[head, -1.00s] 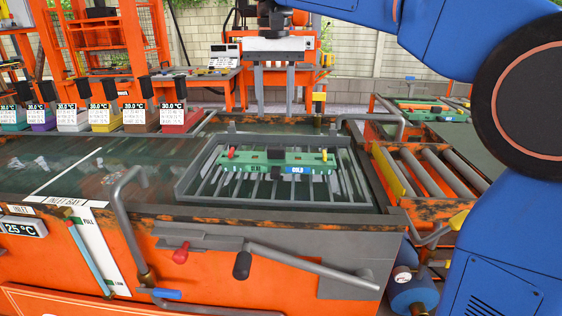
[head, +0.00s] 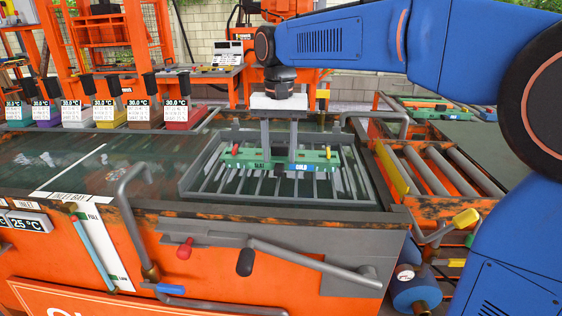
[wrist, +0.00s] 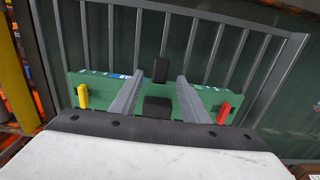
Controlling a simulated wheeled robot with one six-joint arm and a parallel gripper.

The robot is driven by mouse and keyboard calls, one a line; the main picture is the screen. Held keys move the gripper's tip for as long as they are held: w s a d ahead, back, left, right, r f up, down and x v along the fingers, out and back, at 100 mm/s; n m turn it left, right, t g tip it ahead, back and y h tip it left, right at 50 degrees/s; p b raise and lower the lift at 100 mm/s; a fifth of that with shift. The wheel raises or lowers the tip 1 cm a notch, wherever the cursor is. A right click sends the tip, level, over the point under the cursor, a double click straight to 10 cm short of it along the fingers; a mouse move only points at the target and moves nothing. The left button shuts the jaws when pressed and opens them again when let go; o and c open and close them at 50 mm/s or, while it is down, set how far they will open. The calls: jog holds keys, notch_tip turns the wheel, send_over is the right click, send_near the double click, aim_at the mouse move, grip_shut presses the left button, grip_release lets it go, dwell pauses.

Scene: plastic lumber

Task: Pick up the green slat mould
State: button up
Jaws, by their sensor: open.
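The green slat mould (head: 254,157) lies on the grey rack in the tank in the head view. It has a red peg on the left, a yellow peg on the right and a dark block at its middle. My gripper (head: 279,156) is over its middle, pointing down, with its two fingers apart. In the wrist view the fingers (wrist: 158,100) straddle the dark middle block of the mould (wrist: 80,92). I cannot tell whether they touch it.
The rack (head: 190,192) has raised grey rims and bars around the mould. A bent grey pipe (head: 125,205) and a lever (head: 310,262) stand at the tank's front. Rollers (head: 428,168) lie to the right. Coloured bins (head: 110,115) line the back left.

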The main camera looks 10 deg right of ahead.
jog(key=shift+f, duration=1.45)
grip_shut()
jog(key=shift+r, duration=0.1)
